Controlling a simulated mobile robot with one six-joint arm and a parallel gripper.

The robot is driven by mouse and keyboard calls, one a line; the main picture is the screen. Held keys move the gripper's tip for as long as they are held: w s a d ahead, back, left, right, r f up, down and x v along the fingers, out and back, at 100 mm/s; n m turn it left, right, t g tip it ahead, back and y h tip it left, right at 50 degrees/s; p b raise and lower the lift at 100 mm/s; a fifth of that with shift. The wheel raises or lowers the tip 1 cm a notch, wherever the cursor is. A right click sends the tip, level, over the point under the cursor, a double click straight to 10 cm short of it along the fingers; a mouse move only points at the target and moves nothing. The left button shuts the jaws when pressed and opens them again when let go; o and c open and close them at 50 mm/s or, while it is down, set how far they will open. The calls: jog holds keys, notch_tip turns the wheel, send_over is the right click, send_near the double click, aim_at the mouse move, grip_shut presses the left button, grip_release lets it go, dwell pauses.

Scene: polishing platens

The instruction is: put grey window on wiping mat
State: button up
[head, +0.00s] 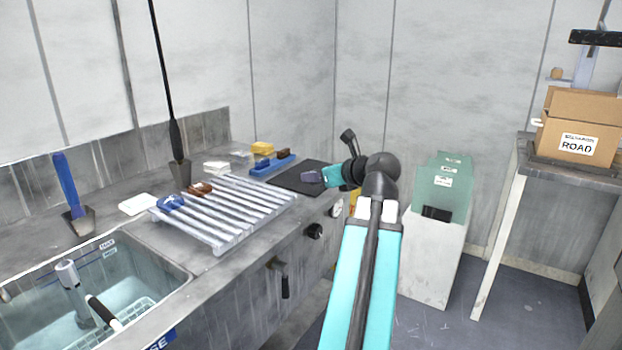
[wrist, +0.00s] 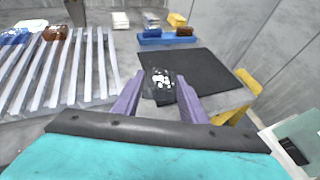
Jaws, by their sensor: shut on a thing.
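My gripper (wrist: 158,97) is shut on a small dark grey piece with white patches, the grey window (wrist: 160,84), held between its purple fingers. The black wiping mat (wrist: 212,72) lies flat on the bench just beyond and to the right of the fingers in the wrist view. The held piece overlaps the mat's near left part in that view; I cannot tell whether it touches the mat. In the head view my gripper (head: 311,178) is over the right part of the mat (head: 286,181), and the held piece cannot be made out.
A slatted metal rack (head: 225,213) with blue and brown pieces stands left of the mat. A blue tray (head: 272,165) with a brown piece lies behind the mat, near a yellow block (head: 262,148). A sink (head: 105,290) is at front left. The bench edge is close on the right.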

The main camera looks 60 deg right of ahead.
jog(key=shift+w+d+r+p, duration=0.25)
jog(key=shift+p, duration=1.2)
jog(key=d+p, duration=0.1)
jog(key=p, duration=0.4)
jog(key=shift+w+p, duration=0.3)
jog(key=shift+w, duration=0.05)
jog(key=p, duration=0.5)
jog(key=shift+w+d, duration=0.15)
jog(key=shift+d, duration=0.1)
jog(key=p, duration=0.5)
jog(key=shift+f, duration=0.2)
jog(key=shift+w+d+p, duration=0.55)
jog(key=shift+d+p, duration=0.25)
jog(key=shift+p, duration=0.15)
jog(key=shift+w+d+f+p, duration=0.3)
jog(key=shift+w+d, duration=0.8)
jog(key=shift+d, duration=0.5)
jog(key=shift+w+d+f+p, duration=0.3)
jog(key=shift+w+d, duration=0.85)
jog(key=shift+d, duration=0.4)
jog(key=shift+w+d+f+p, duration=0.2)
jog(key=shift+w+d+p, duration=0.1)
jog(key=shift+w+d, duration=1.05)
jog(key=shift+s+d, duration=0.25)
jog(key=shift+f, duration=1.75)
